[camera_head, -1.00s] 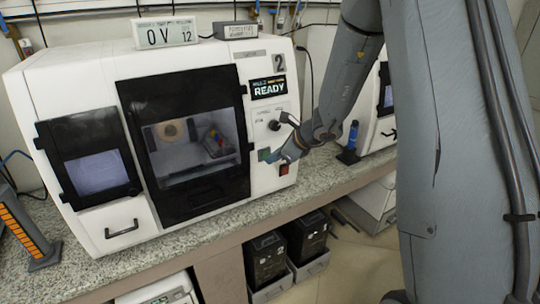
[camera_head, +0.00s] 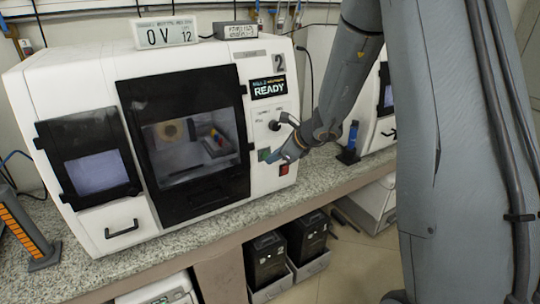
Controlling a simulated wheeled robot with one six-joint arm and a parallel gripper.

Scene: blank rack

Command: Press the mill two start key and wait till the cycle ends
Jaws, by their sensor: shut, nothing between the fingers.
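Mill two (camera_head: 90,215) is a white machine on the speckled bench, marked with a "2". Its small display (camera_head: 268,88) reads READY. A dark door with a window (camera_head: 190,147) is closed on its front. A green key (camera_head: 264,154) and a red switch (camera_head: 284,169) are on the lower right of its front panel. My gripper (camera_head: 273,158) is at the panel, just right of the green key, with its tip close to it. I cannot tell whether it touches. The gripper is shut and empty, and its fingers are small in this view.
A second white machine (camera_head: 376,128) stands to the right, with a blue bottle (camera_head: 353,135) before it. A black handle (camera_head: 288,118) sticks out above the keys. An orange-and-black rack (camera_head: 25,235) stands at the left. Dark bins (camera_head: 268,265) are under the bench (camera_head: 190,240).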

